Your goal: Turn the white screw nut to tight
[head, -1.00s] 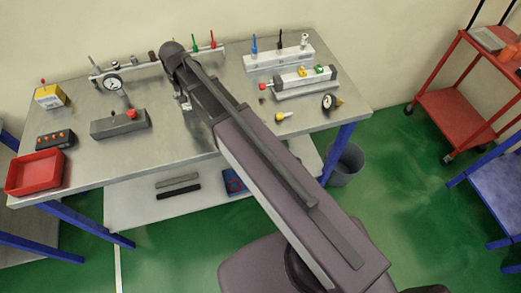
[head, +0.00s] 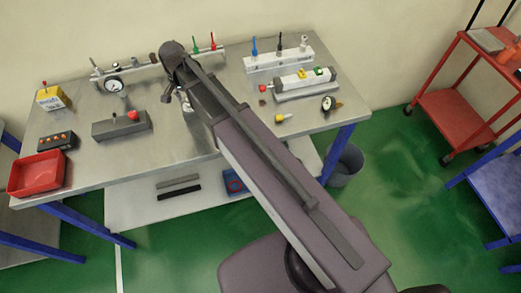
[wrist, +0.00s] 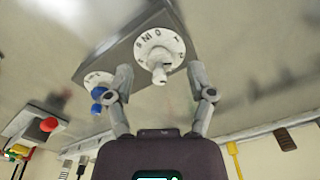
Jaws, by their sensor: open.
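My gripper (wrist: 160,76) is open, with one finger on each side of the nut and visible gaps between. In the head view, my gripper (head: 186,104) is over the middle of the metal table, and my arm hides the nut and its dial there.
A blue knob (wrist: 98,92) on a second white dial is close to my left finger. In the head view, a grey box with a red button (head: 132,114) stands left of my gripper. A white unit with yellow and green parts (head: 305,80) stands to the right.

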